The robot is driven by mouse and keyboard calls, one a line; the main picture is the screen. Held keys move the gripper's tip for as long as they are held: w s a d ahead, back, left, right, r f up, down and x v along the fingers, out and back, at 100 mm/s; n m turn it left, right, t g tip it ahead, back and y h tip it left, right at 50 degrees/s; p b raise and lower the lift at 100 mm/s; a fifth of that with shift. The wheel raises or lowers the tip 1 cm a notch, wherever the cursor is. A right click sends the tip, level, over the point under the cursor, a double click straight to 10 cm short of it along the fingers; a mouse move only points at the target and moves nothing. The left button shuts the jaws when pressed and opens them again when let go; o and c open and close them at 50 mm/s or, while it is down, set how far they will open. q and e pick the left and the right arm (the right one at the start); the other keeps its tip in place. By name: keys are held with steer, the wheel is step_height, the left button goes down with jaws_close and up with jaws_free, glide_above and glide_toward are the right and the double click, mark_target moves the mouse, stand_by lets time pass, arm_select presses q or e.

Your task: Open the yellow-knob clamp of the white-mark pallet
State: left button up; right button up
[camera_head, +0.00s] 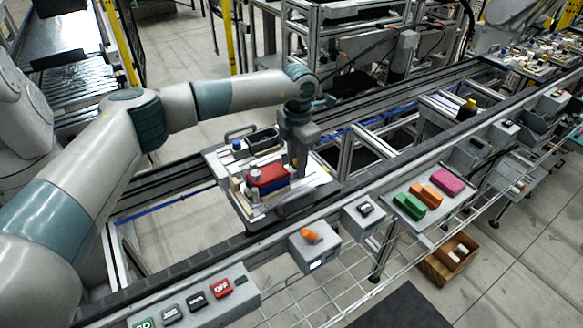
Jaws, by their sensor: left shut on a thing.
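The pallet (315,190) sits on the conveyor at the centre, a light plate carrying a red and blue block (268,177) and a dark tray part (262,139). A blue knob (236,145) shows at its back left and a pale knob (255,175) beside the red block. I cannot make out a white mark or a yellow knob on this pallet. My left gripper (301,166) points down at the pallet's right side, just right of the red block. It is shut on a small part there, mostly hidden by the fingers. My right gripper is out of view.
The conveyor's front rail (365,180) runs diagonally past the pallet. On its near side are an orange-knob box (313,240), a button panel (197,301) and a tray (430,213) of green, orange and pink blocks. Another pallet (525,62) stands far right.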

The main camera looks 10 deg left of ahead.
arm_select(q)
steer(key=shift+w+d+b, duration=0.65)
steer(key=shift+w+d, duration=0.1)
steer(key=shift+w, duration=0.05)
steer(key=o, duration=0.8)
steer(key=shift+a, duration=0.1)
steer(key=shift+r+p, duration=1.4)
steer(key=shift+r, duration=2.6)
